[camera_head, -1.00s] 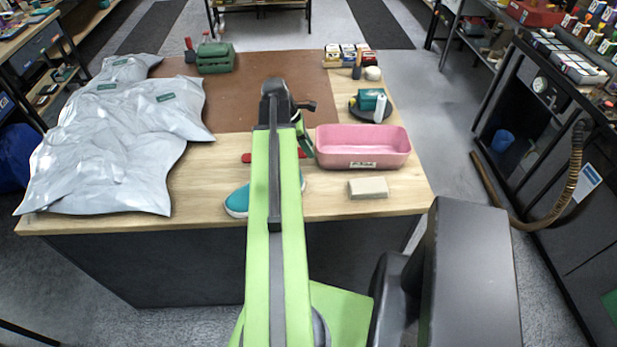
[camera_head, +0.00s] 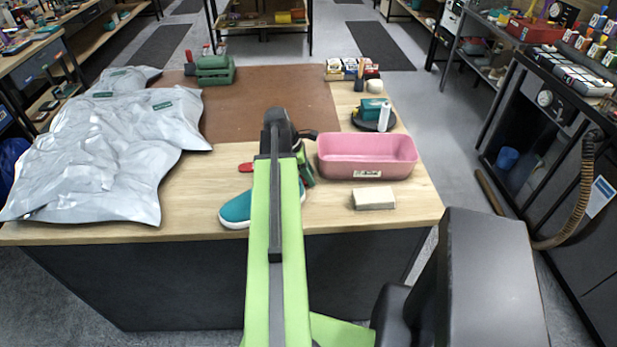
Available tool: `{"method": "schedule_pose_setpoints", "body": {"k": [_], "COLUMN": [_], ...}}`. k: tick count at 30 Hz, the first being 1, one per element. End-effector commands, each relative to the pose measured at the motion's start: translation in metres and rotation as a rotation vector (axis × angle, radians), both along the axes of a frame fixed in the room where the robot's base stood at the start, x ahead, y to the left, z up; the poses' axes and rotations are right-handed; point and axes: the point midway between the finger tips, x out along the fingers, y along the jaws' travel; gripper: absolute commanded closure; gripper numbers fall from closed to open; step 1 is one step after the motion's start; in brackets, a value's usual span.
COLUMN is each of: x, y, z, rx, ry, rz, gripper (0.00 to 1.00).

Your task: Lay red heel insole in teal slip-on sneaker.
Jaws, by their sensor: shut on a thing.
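The teal slip-on sneaker (camera_head: 236,209) lies near the table's front edge, with a white sole. My green arm crosses in front of it and hides its middle. My gripper (camera_head: 306,168) is beyond the sneaker, just left of the pink tub, and partly hidden behind my arm. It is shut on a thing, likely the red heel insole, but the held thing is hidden. A flat red piece (camera_head: 246,168) shows left of my arm, behind the sneaker. I cannot tell whether it is part of the insole or something else.
A pink tub (camera_head: 368,168) stands close to the right of my gripper, with a pale block (camera_head: 374,199) in front. Grey plastic bags (camera_head: 110,150) cover the table's left side. The brown mat (camera_head: 270,100) is mostly bare.

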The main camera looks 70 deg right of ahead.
Motion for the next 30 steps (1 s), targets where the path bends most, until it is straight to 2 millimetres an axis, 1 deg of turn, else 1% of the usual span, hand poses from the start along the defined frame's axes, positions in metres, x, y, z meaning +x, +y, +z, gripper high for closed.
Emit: {"method": "schedule_pose_setpoints", "body": {"k": [1,2,6,15,20,23,26,30], "x": [0.000,0.000,0.000,0.000,0.001,0.006,0.012,0.024], "y": [0.000,0.000,0.000,0.000,0.000,0.002,0.005,0.009], "z": [-0.004,-0.002,-0.002,-0.001,0.009,0.023,0.042,0.074], "rx": [0.000,0.000,0.000,0.000,0.000,0.000,0.000,-0.001], "ry": [0.000,0.000,0.000,0.000,0.000,0.000,0.000,0.000], "rz": [0.000,0.000,0.000,0.000,0.000,0.000,0.001,0.001], "gripper": [1.00,0.59,0.41,0.40,0.40,0.40,0.40,0.40]}}
